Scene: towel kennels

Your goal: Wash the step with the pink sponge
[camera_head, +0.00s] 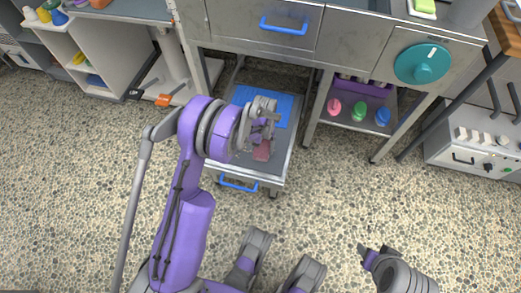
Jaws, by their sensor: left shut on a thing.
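The step (279,172) is a low grey platform with a blue handle at its front, standing partly under the metal counter. A blue patch (283,108) covers its back part. My left arm reaches over the step from the left, and its gripper (262,138) is low over the middle of the top, shut. The pink sponge (261,152) shows just below the fingers, at or close to the step's surface; the wrist hides part of the grip. My right gripper (366,253) is at the lower right, over the floor and away from the step; its jaws are unclear.
A counter with a blue-handled drawer (288,26) and a teal dial (423,64) overhangs behind. A grey box (480,145) is at the right. The pebbled floor in front is clear.

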